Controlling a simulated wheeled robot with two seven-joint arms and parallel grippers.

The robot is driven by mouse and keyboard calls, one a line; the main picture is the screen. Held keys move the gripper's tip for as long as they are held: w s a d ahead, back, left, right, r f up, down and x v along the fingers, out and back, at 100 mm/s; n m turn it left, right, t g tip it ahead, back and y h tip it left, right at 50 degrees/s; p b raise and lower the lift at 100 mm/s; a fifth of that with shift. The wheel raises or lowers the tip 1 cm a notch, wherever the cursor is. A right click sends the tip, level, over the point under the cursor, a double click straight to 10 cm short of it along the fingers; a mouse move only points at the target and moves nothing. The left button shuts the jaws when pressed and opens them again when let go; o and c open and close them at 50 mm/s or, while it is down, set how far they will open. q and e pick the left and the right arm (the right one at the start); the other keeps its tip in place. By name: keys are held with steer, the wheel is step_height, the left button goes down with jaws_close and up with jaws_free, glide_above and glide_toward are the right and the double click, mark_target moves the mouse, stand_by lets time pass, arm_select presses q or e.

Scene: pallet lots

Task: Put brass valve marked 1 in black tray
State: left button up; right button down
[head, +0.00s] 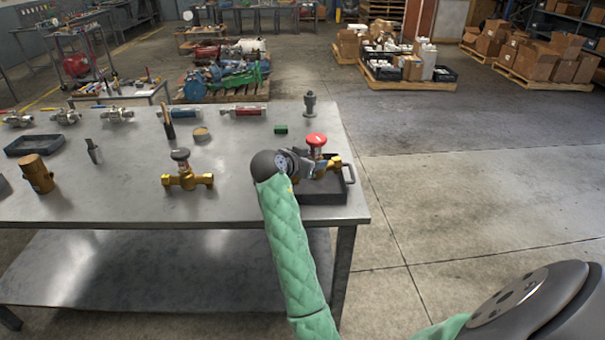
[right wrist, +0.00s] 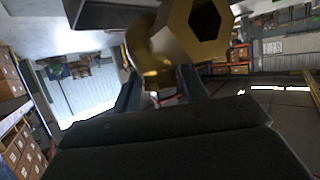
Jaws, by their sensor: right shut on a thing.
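A brass valve with a red knob (head: 317,140) is held in my right gripper (head: 309,168) over the black tray (head: 322,197) at the table's right front corner. I cannot tell whether the valve touches the tray floor. In the right wrist view the brass body with its hexagonal opening (right wrist: 178,42) sits between the fingers (right wrist: 160,92). A second brass valve, with a black knob (head: 186,178), stands on the table left of the tray. I cannot read a number on either valve. My left gripper is out of view.
A brass cylinder (head: 38,173) and another dark tray (head: 34,145) are at the table's left. A green block (head: 281,129) and a grey fitting (head: 310,104) stand behind the tray. Table room is free between the black-knob valve and the tray.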

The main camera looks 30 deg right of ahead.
steer(key=shift+w+a+f, duration=0.55)
steer(key=shift+w+a, duration=0.2)
steer(key=shift+a, duration=0.1)
steer(key=shift+w+a+f, duration=0.25)
steer(key=shift+a+f, duration=0.05)
steer(key=shift+f+p, duration=0.15)
steer(key=shift+p, duration=0.2)
step_height(320, 180, down, 3)
steer(key=shift+f+p, duration=0.1)
steer(key=shift+p, duration=0.45)
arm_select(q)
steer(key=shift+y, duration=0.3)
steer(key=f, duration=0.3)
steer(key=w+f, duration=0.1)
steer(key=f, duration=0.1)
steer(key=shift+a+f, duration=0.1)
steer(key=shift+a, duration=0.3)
arm_select(e)
steer(key=shift+f, duration=0.25)
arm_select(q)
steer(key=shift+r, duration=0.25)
arm_select(e)
steer(key=c, duration=0.8)
jaws_free()
steer(key=shift+f, duration=0.1)
steer(key=shift+o, duration=0.2)
